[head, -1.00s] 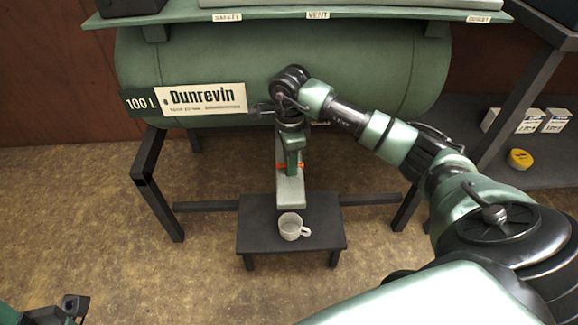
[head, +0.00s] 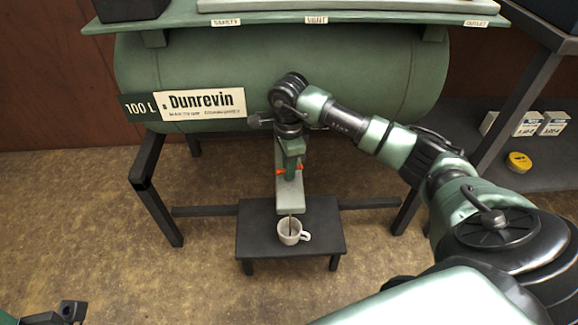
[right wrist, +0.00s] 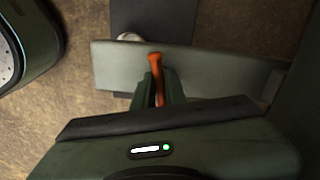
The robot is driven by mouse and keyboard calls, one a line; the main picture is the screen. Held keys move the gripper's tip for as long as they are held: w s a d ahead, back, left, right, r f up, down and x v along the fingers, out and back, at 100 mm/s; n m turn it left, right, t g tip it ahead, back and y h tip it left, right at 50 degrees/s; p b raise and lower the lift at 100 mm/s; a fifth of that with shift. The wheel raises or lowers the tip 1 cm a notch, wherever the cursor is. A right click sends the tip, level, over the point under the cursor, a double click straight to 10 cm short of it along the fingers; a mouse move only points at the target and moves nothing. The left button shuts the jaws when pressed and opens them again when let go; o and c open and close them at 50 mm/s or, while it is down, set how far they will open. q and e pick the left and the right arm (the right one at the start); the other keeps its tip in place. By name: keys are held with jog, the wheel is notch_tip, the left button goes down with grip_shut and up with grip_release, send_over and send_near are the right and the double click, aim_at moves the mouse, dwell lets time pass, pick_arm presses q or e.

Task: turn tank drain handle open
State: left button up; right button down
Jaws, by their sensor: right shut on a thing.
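The orange drain handle (head: 281,172) sits low under the front of the green tank (head: 270,70), on a pale grey-green bar (head: 290,196). In the right wrist view the handle (right wrist: 155,66) sticks out between the fingers of my right gripper (right wrist: 160,88), which is shut on it. My right gripper (head: 291,160) hides much of the handle in the head view. A white mug (head: 287,239) stands below the bar's end, with a thin dark stream running down into it. Part of my left gripper (head: 72,310) shows at the lower left, away from the tank; its jaws are unclear.
The mug stands on a low black stool (head: 255,239). The tank's dark legs (head: 152,190) and crossbar (head: 370,203) flank it. Small boxes (head: 527,124) and a yellow item (head: 518,162) lie on a shelf at the right. Floor at the left is clear.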

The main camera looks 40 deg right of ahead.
jog(key=n, duration=0.4)
jog(key=shift+r+p, duration=0.1)
jog(key=shift+p, duration=0.25)
jog(key=n, duration=0.9)
jog(key=shift+n+p, duration=0.4)
jog(key=shift+n, duration=1.8)
jog(key=c, duration=1.5)
grip_release()
